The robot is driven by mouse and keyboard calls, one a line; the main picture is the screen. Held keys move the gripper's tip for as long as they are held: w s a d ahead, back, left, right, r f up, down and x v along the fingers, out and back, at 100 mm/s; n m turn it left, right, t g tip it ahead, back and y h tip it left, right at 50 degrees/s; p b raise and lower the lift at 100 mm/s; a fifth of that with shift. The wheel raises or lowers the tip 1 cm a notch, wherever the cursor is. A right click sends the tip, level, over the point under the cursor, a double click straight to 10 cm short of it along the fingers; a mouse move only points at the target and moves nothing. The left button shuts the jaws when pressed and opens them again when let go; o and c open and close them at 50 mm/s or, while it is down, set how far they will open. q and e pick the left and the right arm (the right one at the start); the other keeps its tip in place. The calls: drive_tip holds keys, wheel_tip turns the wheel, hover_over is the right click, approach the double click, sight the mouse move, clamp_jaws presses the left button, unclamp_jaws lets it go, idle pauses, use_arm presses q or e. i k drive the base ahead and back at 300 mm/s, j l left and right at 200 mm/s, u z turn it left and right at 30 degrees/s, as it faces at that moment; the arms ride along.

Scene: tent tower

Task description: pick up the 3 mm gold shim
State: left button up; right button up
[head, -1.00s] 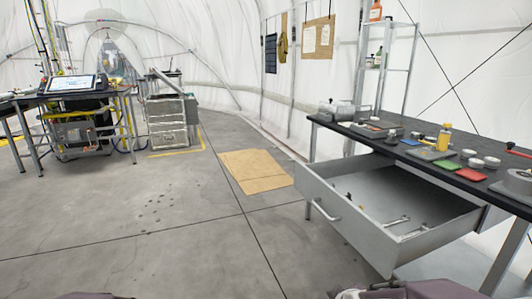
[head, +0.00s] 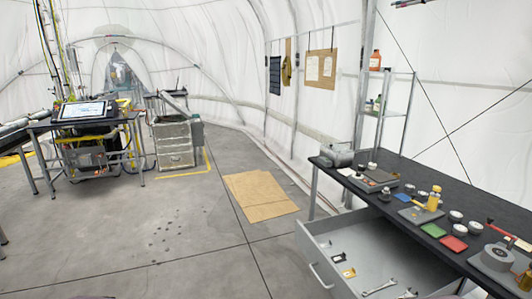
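An open grey drawer (head: 312,245) under the dark workbench holds a few small items. One is a small yellow-gold piece (head: 349,272), too small to tell whether it is the 3 mm gold shim. A small white item (head: 337,257) lies behind it, and a silver wrench (head: 381,286) lies nearer the front right. No other thing that I can make out as a gold shim shows on the bench. Neither of my grippers shows in the head view.
The drawer juts into the floor space. A cardboard sheet (head: 260,196) lies on otherwise open floor.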

sight(350, 274)
drive_tip(key=i+l+z, duration=0.35)
drive_tip(key=i+l, duration=0.45)
